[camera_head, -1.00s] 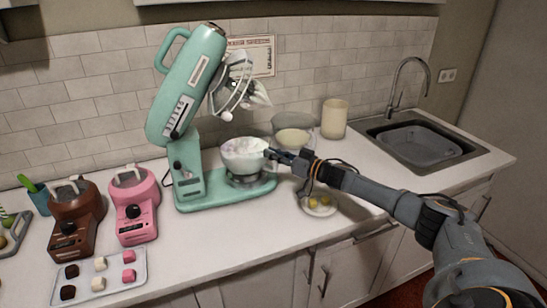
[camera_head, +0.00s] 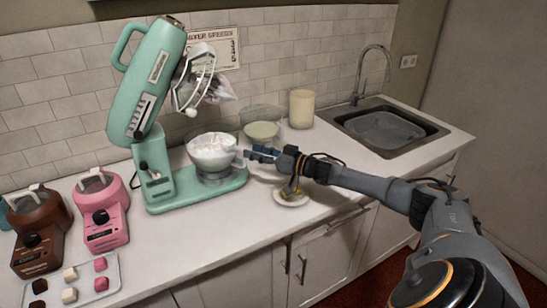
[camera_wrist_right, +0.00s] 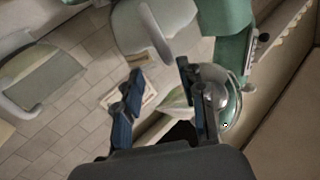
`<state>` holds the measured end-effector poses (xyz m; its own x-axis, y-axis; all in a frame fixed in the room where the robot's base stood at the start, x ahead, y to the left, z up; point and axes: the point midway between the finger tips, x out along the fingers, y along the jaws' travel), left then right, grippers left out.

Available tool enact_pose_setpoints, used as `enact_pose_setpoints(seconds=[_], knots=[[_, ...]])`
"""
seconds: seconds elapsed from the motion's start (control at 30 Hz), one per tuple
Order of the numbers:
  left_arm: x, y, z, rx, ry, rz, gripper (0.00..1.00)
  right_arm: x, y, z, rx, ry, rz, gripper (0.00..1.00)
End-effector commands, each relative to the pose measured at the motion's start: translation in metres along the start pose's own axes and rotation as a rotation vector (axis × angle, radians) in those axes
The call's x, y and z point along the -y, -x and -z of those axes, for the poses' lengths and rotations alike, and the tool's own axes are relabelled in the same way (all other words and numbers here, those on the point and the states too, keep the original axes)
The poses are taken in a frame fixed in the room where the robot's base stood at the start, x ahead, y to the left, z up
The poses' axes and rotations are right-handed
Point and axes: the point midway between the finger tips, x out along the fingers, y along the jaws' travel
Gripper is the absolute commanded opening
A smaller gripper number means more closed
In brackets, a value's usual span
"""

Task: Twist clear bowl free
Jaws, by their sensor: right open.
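The clear bowl (camera_head: 212,162) holds white cream and sits on the base of the teal stand mixer (camera_head: 155,95), below its tilted-up head. My right gripper (camera_head: 250,153) is just right of the bowl, at about rim height, by its handle side. Whether it touches the bowl is unclear in the head view. In the right wrist view, my right gripper (camera_wrist_right: 162,88) has its two blue fingers spread apart with nothing between them. The bowl and its handle (camera_wrist_right: 155,32) show beyond the fingertips there. My left gripper is out of view.
Behind my right gripper stand another clear bowl (camera_head: 262,132) with pale contents and a cream canister (camera_head: 301,108). A small plate (camera_head: 291,199) lies below my forearm. The sink (camera_head: 385,128) is at right.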

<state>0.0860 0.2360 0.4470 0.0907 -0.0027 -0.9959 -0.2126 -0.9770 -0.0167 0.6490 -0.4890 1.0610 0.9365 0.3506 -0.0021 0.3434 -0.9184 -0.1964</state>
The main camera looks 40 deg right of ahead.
Motion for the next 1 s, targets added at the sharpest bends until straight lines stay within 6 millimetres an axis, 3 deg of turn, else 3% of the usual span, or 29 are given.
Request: enact_pose_setpoints(seconds=[0.2,0.4,1.0], knots=[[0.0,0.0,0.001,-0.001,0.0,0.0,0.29,0.0,0.038,-0.002,0.006,0.0,0.0,0.4],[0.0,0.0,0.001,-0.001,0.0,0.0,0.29,0.0,0.06,-0.002,0.004,-0.001,0.0,0.4],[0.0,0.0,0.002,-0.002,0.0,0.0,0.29,0.0,0.071,0.0,0.0,0.0,0.002,0.4]])
